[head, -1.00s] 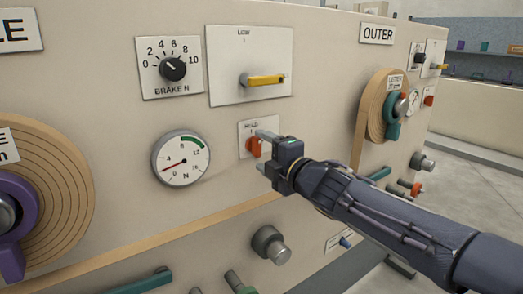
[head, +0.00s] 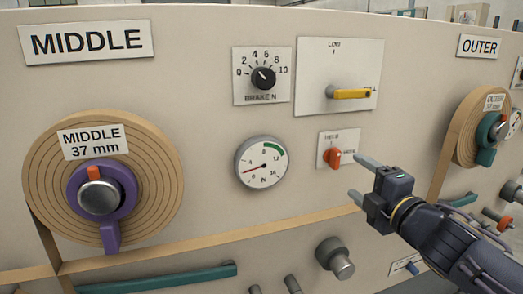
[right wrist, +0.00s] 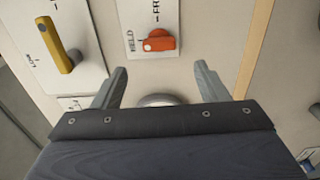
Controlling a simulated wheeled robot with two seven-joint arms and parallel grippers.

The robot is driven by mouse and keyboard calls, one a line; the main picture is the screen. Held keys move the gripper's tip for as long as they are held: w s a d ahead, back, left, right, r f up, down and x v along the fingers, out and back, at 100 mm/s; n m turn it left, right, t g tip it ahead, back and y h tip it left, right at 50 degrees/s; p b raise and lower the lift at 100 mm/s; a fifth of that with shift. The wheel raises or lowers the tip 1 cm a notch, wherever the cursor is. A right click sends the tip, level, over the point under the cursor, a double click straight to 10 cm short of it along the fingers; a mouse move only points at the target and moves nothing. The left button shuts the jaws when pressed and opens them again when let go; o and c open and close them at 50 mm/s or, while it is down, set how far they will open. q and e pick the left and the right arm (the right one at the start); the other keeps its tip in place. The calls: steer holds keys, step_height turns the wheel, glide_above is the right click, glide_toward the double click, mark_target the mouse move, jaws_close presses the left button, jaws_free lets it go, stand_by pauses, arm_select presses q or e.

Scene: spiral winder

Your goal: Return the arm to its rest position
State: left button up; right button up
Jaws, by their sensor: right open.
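My right gripper (head: 362,178) is open and empty in the head view, a little right of and below the orange knob (head: 332,157). The knob sits on a small white plate marked HELD, and no finger touches it. In the right wrist view the two fingers (right wrist: 158,90) are spread apart, with the orange knob (right wrist: 158,40) beyond them near the top. My right arm (head: 450,240) comes in from the lower right. My left gripper is not in view.
The upright panel (head: 215,200) carries a round gauge (head: 262,162), a brake dial (head: 263,78) and a yellow lever (head: 350,93). The MIDDLE spool (head: 45,180) is at left, the OUTER spool (head: 463,130) at right. A grey cylindrical knob (head: 336,260) sticks out below my gripper.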

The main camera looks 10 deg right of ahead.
steer(key=s+f+m+g+h, duration=0.3)
steer(key=s+f+m+g, duration=0.45)
steer(key=f+m, duration=0.7)
steer(key=s+a+f+m+g+y, duration=0.55)
steer(key=s+a+f, duration=0.25)
steer(key=s+a, duration=0.4)
step_height(320, 180, up, 14)
steer(key=s+p, duration=0.1)
steer(key=p, duration=1.3)
steer(key=shift+m+t, duration=0.3)
steer(key=shift+f, duration=0.15)
